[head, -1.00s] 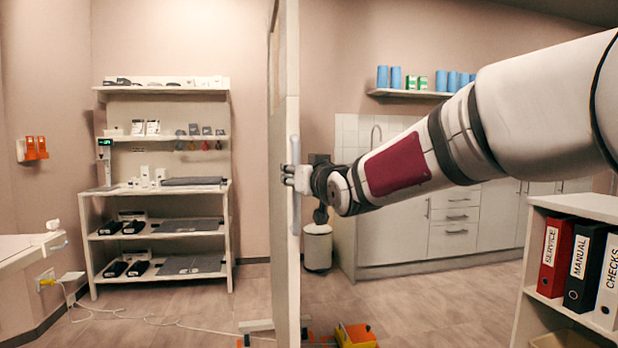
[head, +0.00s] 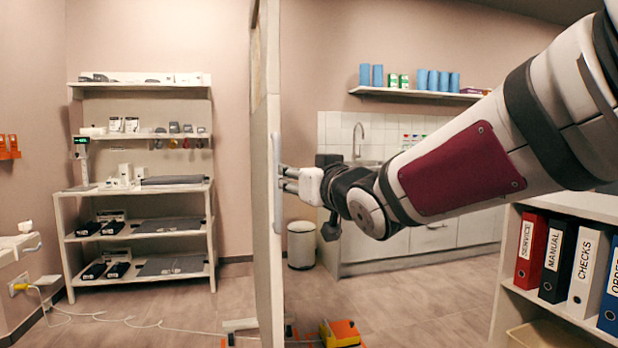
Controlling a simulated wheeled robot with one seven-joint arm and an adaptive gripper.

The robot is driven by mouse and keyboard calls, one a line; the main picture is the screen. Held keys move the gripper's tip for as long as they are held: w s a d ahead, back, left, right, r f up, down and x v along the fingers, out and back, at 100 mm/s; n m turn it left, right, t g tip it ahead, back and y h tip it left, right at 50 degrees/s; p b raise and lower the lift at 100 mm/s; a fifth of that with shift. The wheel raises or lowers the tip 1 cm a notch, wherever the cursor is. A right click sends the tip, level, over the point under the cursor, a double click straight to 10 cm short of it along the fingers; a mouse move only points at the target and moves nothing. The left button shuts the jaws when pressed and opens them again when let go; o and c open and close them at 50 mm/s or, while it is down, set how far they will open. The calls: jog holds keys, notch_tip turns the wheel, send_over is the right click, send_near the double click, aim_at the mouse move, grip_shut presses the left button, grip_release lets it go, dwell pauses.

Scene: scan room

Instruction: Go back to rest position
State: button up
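My gripper (head: 281,179) is at the middle of the head view, its fingers pointing left at the edge of an upright pale panel or door (head: 268,250). A light vertical handle (head: 277,190) runs along that edge, right at the fingertips. I cannot tell whether the fingers touch the handle or hold it. My arm, with a dark red plate, reaches in from the upper right.
A shelf unit (head: 139,225) with devices stands at the back left. Cabinets with a sink (head: 425,240) and a bin (head: 301,245) are behind my arm. A bookcase with binders (head: 556,255) is at the right. A yellow-orange object (head: 340,333) and a cable (head: 130,322) lie on the floor.

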jog(key=shift+d, duration=0.1)
jog(key=s+d+f+m+g+h, duration=0.5)
jog(key=s+d+f+g+h, duration=0.3)
jog(key=s+d+f, duration=0.85)
jog(key=s+d+f+g, duration=0.2)
jog(key=s+f+g, duration=0.1)
jog(key=s, duration=0.6)
jog(key=s+d+f+m+g, duration=0.1)
jog(key=s+d+f+g, duration=0.1)
jog(key=s, duration=0.8)
jog(key=s+d+f+g, duration=0.1)
jog(key=s+f+g, duration=0.2)
jog(key=s, duration=0.6)
notch_tip(320, 180, up, 35)
jog(key=t+p, duration=0.4)
jog(key=p, duration=2.9)
jog(key=shift+d+n, duration=0.3)
jog(key=shift+d, duration=0.1)
jog(key=shift+w+r, duration=0.1)
